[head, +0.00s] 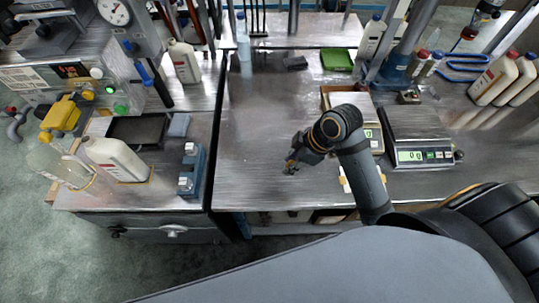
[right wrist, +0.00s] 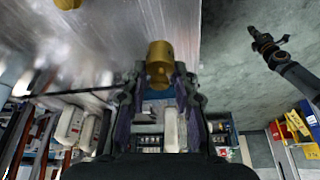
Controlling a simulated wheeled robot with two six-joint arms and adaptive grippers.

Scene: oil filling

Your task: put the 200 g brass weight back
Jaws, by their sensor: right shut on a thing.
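My right gripper (head: 291,166) is over the front part of the bare metal table. In the right wrist view my right gripper (right wrist: 160,85) is shut on a brass weight (right wrist: 159,62), a short cylinder with a narrower part, between its fingertips. In the head view the weight is too small to make out. Another brass-coloured piece (right wrist: 68,4) is cut off at the top edge of the wrist view. A dark arm at the right of that view looks like my left, with its gripper (right wrist: 265,43) too small to read.
A scale (head: 424,138) with a lit display stands right of my right arm. Another scale (head: 368,133) is partly hidden behind that arm. A pale tray-like piece (head: 347,181) lies near the front edge, partly covered. A green tray (head: 337,60) is farther back.

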